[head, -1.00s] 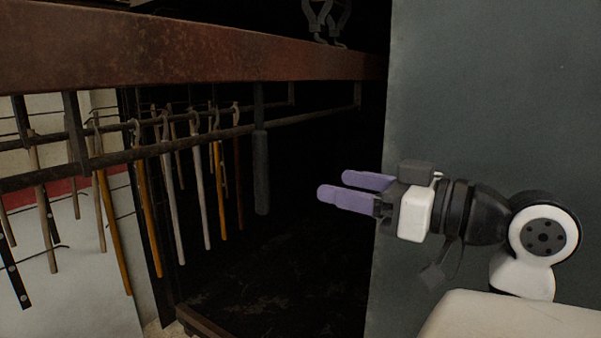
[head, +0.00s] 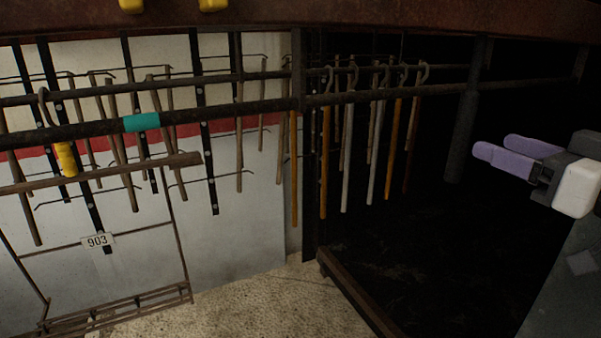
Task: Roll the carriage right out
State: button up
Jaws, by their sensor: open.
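My gripper (head: 505,150) is at the right, its two purple fingers apart and pointing left, with nothing between them. A thin hanging frame at the lower left has a plate reading 903 (head: 97,241) and a slatted bottom (head: 120,305). It may be the carriage, but I cannot tell for sure. A hook with a yellow grip (head: 66,159) hangs from the dark rail (head: 225,113) near a wooden bar (head: 100,173). A teal band (head: 142,122) is around that rail. My gripper is far to the right of all these and touches nothing.
Several orange and grey rods (head: 347,155) hang by hooks from the rail. A thick dark post (head: 466,125) hangs just left of my gripper. A rusty beam (head: 350,16) crosses the top. Speckled floor (head: 280,300) is open below, beside a low brown edge (head: 355,295).

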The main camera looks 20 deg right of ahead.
aim_at(470, 136)
jog(key=w, duration=0.4)
jog(key=shift+w+a, duration=0.15)
jog(key=shift+w, duration=0.15)
jog(key=shift+w, duration=0.1)
jog(key=shift+w+a, duration=0.1)
jog(key=shift+w, duration=1.15)
grip_shut()
